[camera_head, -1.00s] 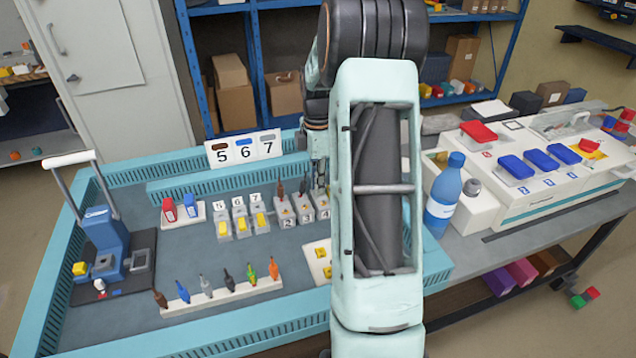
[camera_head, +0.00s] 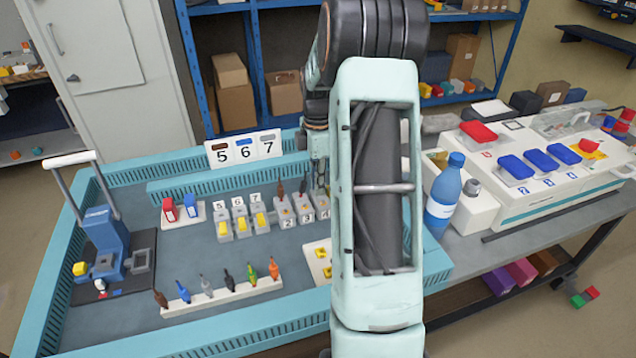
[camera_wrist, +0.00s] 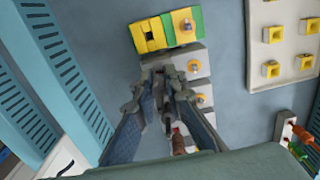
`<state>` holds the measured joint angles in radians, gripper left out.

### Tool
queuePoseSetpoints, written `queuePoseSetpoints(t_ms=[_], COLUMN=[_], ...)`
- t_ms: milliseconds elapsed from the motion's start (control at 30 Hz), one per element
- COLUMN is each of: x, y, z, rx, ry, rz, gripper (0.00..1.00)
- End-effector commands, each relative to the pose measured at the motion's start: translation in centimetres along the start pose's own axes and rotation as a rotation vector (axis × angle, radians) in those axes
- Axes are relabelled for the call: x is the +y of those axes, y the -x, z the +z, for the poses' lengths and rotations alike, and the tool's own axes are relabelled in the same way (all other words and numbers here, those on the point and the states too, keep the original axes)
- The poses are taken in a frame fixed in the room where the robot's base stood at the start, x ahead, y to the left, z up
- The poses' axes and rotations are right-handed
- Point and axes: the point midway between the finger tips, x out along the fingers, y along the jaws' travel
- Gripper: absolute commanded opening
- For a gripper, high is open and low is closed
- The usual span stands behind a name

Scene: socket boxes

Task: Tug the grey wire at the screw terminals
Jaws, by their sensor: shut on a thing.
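The grey screw terminal blocks (camera_head: 304,209) stand in a row on the bench mat, numbered 2, 3 and 4. Brown-tipped wires (camera_head: 280,189) stand upright in the left and middle ones. My gripper (camera_head: 320,178) is at the right end of this row, over the block marked 4, partly hidden by my arm. In the wrist view my gripper (camera_wrist: 168,84) has its fingertips together beside the grey blocks (camera_wrist: 201,96). It is shut on the grey wire, which the fingers mostly hide. A red-brown wire tip (camera_wrist: 178,140) shows close to the right finger.
Grey blocks with yellow levers (camera_head: 240,222), numbered 5, 6 and 7, stand left of the terminals. A holder with several coloured wires (camera_head: 222,292) lies in front. A green-yellow block (camera_wrist: 165,31) adjoins the row. A blue bottle (camera_head: 441,205) stands right of my arm.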

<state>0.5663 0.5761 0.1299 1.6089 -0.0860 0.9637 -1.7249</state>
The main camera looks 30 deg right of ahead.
Motion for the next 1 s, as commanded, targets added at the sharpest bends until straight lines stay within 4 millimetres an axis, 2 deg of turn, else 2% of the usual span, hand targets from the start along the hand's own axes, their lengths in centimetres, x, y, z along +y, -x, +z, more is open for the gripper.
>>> queuePoseSetpoints(t_ms=[367,400,567,767,900,1000], x=[0.14,0.14,0.1,0.07,0.05,0.04], y=[-0.12,-0.13,-0.18,-0.21,-0.22,-0.23], z=[0.03,0.03,0.02,0.01,0.01,0.01], rx=[-0.001,-0.001,-0.001,0.0,0.0,0.0], ry=[0.0,0.0,0.0,0.0,0.0,0.0], rz=[0.005,0.004,0.003,0.002,0.002,0.001], gripper=[0.0,0.14,0.31,0.31,0.46,0.46])
